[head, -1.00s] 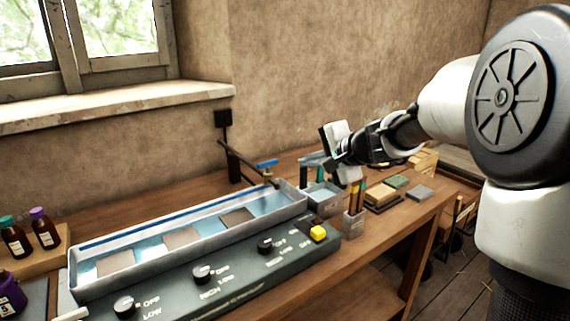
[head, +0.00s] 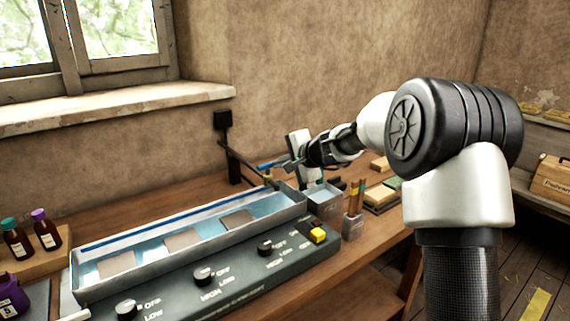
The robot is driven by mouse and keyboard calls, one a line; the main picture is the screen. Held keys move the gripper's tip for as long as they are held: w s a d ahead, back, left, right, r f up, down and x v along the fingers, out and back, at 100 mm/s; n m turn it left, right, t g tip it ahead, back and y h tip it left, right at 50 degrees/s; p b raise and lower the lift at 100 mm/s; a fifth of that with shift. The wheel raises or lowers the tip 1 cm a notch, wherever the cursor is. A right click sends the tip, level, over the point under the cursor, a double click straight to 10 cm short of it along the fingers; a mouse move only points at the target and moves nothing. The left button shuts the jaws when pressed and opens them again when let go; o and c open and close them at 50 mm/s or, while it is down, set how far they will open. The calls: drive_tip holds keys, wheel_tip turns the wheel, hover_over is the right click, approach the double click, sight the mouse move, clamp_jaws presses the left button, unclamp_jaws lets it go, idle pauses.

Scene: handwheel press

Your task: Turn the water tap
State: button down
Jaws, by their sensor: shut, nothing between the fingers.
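The water tap's blue handle (head: 270,164) is at the right end of the long metal trough, beside the dark pipe (head: 240,158) that comes from the wall post. My gripper (head: 288,167) is just right of the handle, with its fingers pointing left towards it. The fingers are shut with nothing between them. They overlap the handle's right end in the picture; I cannot tell whether they touch it. The white block-shaped part of my gripper hides some of the bench behind.
The water trough (head: 95,245) holds several flat plates. In front lies a dark control panel (head: 225,285) with knobs and a yellow button (head: 318,235). A small grey bin (head: 325,198) and a brush holder (head: 353,226) stand close below my gripper. Bottles (head: 45,230) are far left.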

drive_tip(key=shift+w+d+n+g+y+p, duration=0.25)
drive_tip(key=shift+w+n+g+y+p, duration=0.2)
drive_tip(key=shift+n+g+y+p, duration=0.5)
idle(0.4)
drive_tip(key=w+n+g+y+p, duration=0.1)
drive_tip(key=n+g+p, duration=0.1)
drive_tip(key=w+n+g+y+p, duration=0.1)
drive_tip(key=n+p, duration=0.1)
drive_tip(key=n, duration=0.1)
drive_tip(key=shift+w+r+g+y+p, duration=0.1)
drive_tip(key=shift+w+g+y+p, duration=0.05)
drive_tip(key=shift+g+y+p, duration=0.15)
drive_tip(key=shift+w, duration=0.25)
idle(0.5)
drive_tip(key=shift+d, duration=0.1)
